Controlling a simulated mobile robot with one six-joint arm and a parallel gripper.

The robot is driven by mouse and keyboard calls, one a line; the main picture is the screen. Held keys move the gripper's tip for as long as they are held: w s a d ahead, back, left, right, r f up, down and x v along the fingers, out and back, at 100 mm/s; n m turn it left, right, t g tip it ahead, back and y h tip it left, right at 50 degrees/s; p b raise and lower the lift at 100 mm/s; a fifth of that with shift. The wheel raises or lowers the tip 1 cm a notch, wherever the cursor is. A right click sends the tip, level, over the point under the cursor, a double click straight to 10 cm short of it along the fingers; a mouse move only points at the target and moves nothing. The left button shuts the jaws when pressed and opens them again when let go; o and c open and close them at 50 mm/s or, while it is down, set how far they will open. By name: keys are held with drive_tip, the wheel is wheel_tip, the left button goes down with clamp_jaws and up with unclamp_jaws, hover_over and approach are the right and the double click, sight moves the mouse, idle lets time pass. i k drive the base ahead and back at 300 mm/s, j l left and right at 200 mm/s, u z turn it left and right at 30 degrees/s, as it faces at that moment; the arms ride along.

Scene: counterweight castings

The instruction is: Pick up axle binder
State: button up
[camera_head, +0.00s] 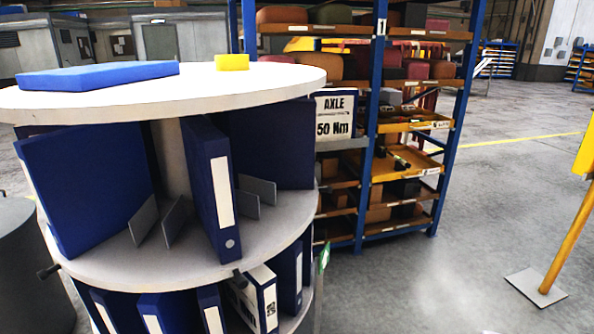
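A white panel reading "AXLE" and "50 Nm" (335,118) shows just right of the round carousel, in front of the shelf rack; I cannot tell whether it is a binder or a sign. Blue binders stand on the carousel's middle tier (100,262). One binder (209,180) faces me with a blank-looking white spine label; another (85,185) stands at the left. Several more stand on the lower tier, one with a white side and dark print (262,300) too small to read. A blue binder (97,77) lies flat on the top disc. My gripper is not in view.
A yellow block (232,62) sits on the top disc (180,100). Grey dividers (258,190) stand among the middle-tier binders. A blue rack (373,100) with bins stands behind. A yellow post on a plate (537,287) stands right. The floor between is clear.

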sight(337, 108)
drive_tip(key=i+l+z, duration=0.2)
drive_tip(key=i+z, duration=0.15)
drive_tip(key=i, duration=0.25)
drive_tip(key=i+l+u, duration=0.15)
drive_tip(key=i, duration=0.45)
drive_tip(key=i+l+u, duration=0.15)
drive_tip(key=i, duration=0.45)
drive_tip(key=i+l+u, duration=0.2)
drive_tip(key=i+l, duration=0.15)
drive_tip(key=i, duration=0.25)
drive_tip(key=i+l+u, duration=0.15)
drive_tip(key=i+l, duration=0.25)
drive_tip(key=i, duration=0.2)
drive_tip(key=i+l+u, duration=0.15)
drive_tip(key=i+l, duration=0.25)
drive_tip(key=i, duration=0.15)
drive_tip(key=i+l+u, duration=0.7)
drive_tip(key=k, duration=0.1)
